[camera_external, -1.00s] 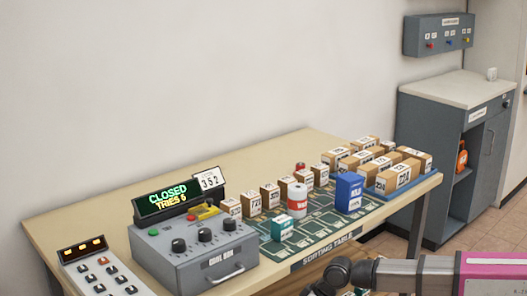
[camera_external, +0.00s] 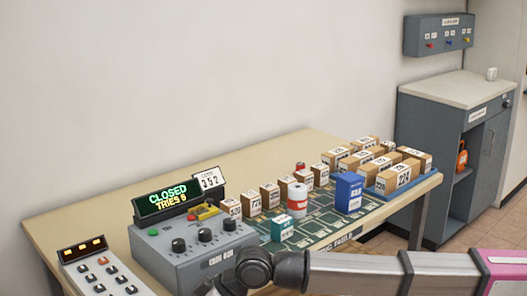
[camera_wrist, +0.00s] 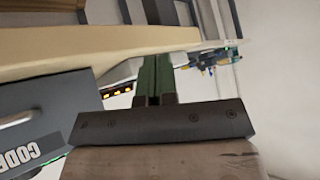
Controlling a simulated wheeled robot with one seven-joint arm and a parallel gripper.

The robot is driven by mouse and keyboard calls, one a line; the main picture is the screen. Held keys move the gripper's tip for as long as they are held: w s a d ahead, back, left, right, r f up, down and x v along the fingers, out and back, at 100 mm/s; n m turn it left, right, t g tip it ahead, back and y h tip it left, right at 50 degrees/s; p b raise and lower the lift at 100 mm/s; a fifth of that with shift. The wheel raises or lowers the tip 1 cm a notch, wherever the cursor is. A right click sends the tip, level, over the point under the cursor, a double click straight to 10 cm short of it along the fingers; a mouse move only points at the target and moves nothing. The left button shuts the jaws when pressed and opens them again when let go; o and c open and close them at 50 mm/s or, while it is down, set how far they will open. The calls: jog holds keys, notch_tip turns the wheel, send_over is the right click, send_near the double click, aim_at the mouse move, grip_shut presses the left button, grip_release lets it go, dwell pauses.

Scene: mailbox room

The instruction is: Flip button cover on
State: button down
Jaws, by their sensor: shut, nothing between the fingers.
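I cannot tell from this distance how the cover is hinged. My gripper (camera_wrist: 155,62) shows in the wrist view with its two green fingers together, shut and empty. The code box (camera_wrist: 35,120) is at the left there, turned over, and its top is not visible. In the external view my wrist is in front of the box's lower right corner; the fingertips are hidden or out of frame.
A keypad panel (camera_external: 98,268) with orange lights is left of the box. A small teal box (camera_external: 282,229), a white-and-red can (camera_external: 297,200), a blue box (camera_external: 348,192) and several cardboard parcels stand to the right. The table's back left (camera_external: 90,220) is clear.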

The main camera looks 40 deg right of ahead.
jog(key=w+d+r+h, duration=0.1)
jog(key=w+d+r, duration=0.2)
jog(key=r, duration=0.1)
jog(key=w+d+r+h, duration=0.2)
jog(key=w+d+r, duration=0.1)
jog(key=w+r, duration=0.1)
jog(key=w+d+r+t+h, duration=0.1)
jog(key=w+d+r, duration=0.2)
jog(key=r, duration=0.1)
jog(key=shift+w+d, duration=0.1)
jog(key=shift+w, duration=0.2)
jog(key=w+d+r+h, duration=0.45)
jog(key=d+r, duration=0.35)
jog(key=d, duration=0.2)
send_near(218, 210)
jog(key=shift+m+y, duration=0.25)
jog(key=shift+m, duration=0.05)
jog(key=w+a+f, duration=0.1)
jog(key=a, duration=0.1)
jog(key=w+a+f, duration=0.1)
jog(key=a+f, duration=0.1)
jog(key=shift+w+f, duration=0.1)
jog(key=shift+f, duration=0.05)
jog(key=shift+w+d+f, duration=0.45)
jog(key=shift+w+d, duration=0.25)
jog(key=shift+w, duration=0.1)
jog(key=shift+w+d+f, duration=0.25)
jog(key=shift+w+d, duration=0.4)
jog(key=shift+d, duration=1.2)
